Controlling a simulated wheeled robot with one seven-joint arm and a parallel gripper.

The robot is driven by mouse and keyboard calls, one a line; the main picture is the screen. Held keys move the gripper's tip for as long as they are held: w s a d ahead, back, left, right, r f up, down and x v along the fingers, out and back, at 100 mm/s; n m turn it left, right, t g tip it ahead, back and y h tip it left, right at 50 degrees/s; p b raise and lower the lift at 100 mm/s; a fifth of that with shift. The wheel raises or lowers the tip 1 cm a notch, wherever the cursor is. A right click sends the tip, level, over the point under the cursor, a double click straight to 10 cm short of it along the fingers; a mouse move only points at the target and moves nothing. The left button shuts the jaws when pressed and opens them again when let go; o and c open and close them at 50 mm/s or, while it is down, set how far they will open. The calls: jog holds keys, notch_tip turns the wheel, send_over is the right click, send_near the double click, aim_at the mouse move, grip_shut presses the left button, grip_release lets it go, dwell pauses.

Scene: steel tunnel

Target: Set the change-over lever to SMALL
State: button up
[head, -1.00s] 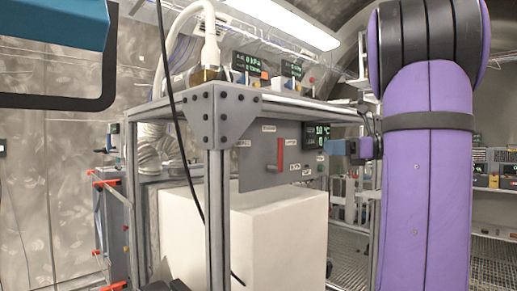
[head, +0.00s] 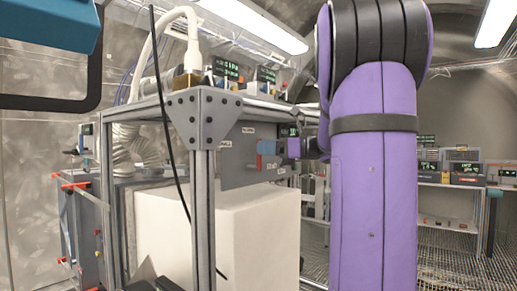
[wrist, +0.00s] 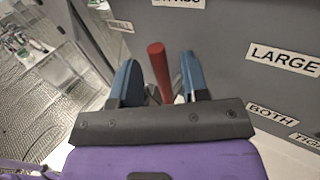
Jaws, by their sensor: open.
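The change-over lever (wrist: 158,68) is a red bar on a grey panel (wrist: 215,35). In the wrist view it stands between the two blue fingers of my gripper (wrist: 158,62), which are open with a gap on either side of it. The SMALL label (wrist: 121,26) is at the upper left of the lever, and the LARGE label (wrist: 283,58) is to the right.
A BOTH label (wrist: 272,122) and a partly cut-off label are at the lower right of the panel. A metal frame post (head: 203,220) and a white block (head: 255,235) stand by the panel. A black cable hangs in front.

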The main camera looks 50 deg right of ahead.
jog(key=shift+x, duration=0.95)
grip_shut()
